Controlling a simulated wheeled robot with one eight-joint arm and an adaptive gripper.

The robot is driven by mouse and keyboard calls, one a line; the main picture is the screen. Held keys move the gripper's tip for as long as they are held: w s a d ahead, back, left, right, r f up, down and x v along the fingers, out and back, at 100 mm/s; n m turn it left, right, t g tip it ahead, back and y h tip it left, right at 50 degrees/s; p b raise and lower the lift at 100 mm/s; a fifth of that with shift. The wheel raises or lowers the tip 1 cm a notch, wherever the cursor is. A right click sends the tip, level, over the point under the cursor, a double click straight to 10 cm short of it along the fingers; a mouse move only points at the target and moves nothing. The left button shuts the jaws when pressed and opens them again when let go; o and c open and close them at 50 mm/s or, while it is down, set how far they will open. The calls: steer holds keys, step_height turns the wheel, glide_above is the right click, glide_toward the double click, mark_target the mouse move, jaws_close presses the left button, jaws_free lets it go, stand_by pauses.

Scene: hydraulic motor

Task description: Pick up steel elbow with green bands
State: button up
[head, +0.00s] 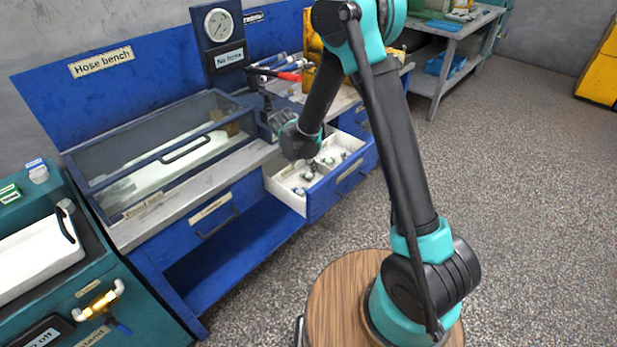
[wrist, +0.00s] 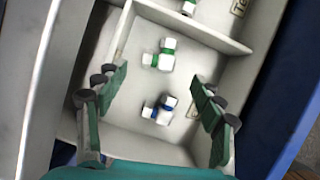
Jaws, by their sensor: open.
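A steel elbow with green bands (wrist: 160,56) lies on the white floor of an open drawer, in the wrist view's middle compartment. A similar elbow with blue bands (wrist: 160,111) lies in the same compartment, closer to my gripper. My gripper (wrist: 152,88) is open and empty, its green fingers spread to either side of the elbows, nearer the blue-banded one. I cannot tell its exact height above them. In the head view, my gripper is over the open drawer (head: 295,203), and its fingers are too small to make out well.
Another fitting with green bands (wrist: 189,7) lies in the neighbouring compartment beyond a white divider (wrist: 190,25). Drawer walls stand close on both sides of my fingers. A glass-lidded case (head: 165,150) and a gauge post (head: 218,40) stand on the bench beside the drawer.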

mark_target(307, 174)
steer(key=shift+x, duration=3.15)
steer(key=shift+w, duration=0.2)
steer(key=c, duration=1.3)
